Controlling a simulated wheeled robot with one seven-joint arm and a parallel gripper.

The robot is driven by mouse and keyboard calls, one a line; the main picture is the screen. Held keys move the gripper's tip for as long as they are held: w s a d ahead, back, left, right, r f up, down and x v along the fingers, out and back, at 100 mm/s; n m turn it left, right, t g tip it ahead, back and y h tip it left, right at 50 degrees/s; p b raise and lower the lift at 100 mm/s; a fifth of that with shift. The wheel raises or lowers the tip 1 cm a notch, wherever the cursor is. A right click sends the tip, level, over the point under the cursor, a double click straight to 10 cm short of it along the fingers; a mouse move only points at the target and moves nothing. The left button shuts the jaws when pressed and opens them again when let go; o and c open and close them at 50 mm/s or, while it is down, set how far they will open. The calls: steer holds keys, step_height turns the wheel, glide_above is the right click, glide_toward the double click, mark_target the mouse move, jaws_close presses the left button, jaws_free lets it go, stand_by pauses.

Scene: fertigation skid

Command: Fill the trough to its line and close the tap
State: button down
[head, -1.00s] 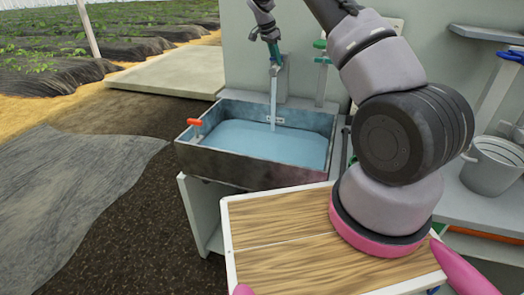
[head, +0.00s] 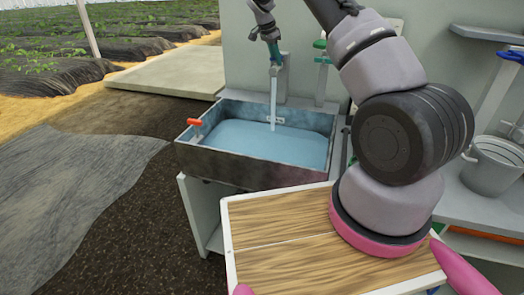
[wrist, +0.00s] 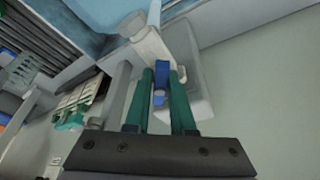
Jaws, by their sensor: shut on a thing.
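The grey metal trough (head: 240,172) holds pale blue water (head: 265,140). A white stream (head: 273,105) falls into it from the tap (head: 281,72) on the back wall. A small pale marker plate (head: 275,119) is on the trough's inner back wall, just above the water; any line on it is too small to read. My gripper (head: 272,48) is at the top of the tap. In the wrist view, its green fingers (wrist: 164,105) are shut on the tap's blue handle (wrist: 160,82). The fingers partly hide the handle.
A red-handled valve (head: 195,123) sits at the trough's left side. A green-topped post (head: 320,65) stands right of the tap. A grey bucket (head: 492,168) is on the right-hand bench. Open soil lies at left.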

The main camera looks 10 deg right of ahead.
steer(key=shift+s+d+f, duration=0.15)
steer(key=shift+d+f, duration=0.05)
steer(key=shift+f, duration=0.1)
steer(key=m+g, duration=0.1)
steer(key=m, duration=0.2)
steer(key=shift+m, duration=0.4)
steer(key=shift+m+g, duration=0.5)
steer(key=shift+m, duration=0.5)
steer(key=shift+d+f+m+g, duration=0.1)
steer(key=shift+m+g, duration=0.3)
steer(key=shift+m, duration=0.6)
steer(key=m, duration=0.2)
steer(key=shift+m+g, duration=0.4)
steer(key=shift+m, duration=0.6)
